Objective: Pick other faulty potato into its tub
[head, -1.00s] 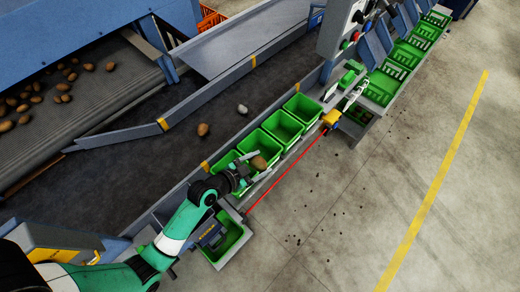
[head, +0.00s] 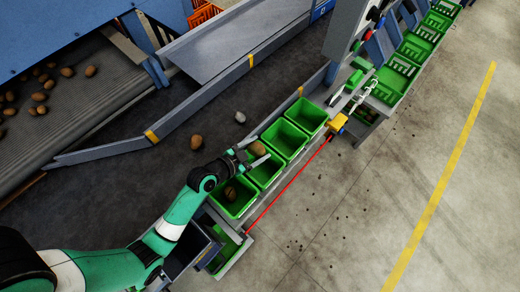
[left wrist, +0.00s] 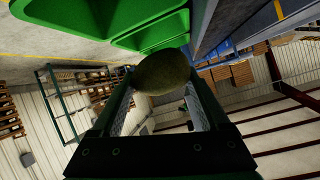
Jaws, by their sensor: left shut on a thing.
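My left gripper (head: 257,153) is shut on a brown potato (head: 259,148), held above the row of green tubs, at the back edge of the second tub (head: 267,181) from the near end. In the left wrist view the potato (left wrist: 162,72) sits between the fingertips, with green tubs (left wrist: 95,22) beyond it. The nearest tub (head: 217,207) has a dark brown potato (head: 230,193) inside. The third tub (head: 291,153) and fourth tub (head: 312,128) look empty. Another potato (head: 197,142) and a pale grey lump (head: 240,117) lie on the dark belt. My right gripper is out of view.
Several potatoes (head: 67,72) lie on the roller conveyor at upper left. A grey guide rail (head: 200,100) crosses the belt. Green crates (head: 400,75) stand at upper right.

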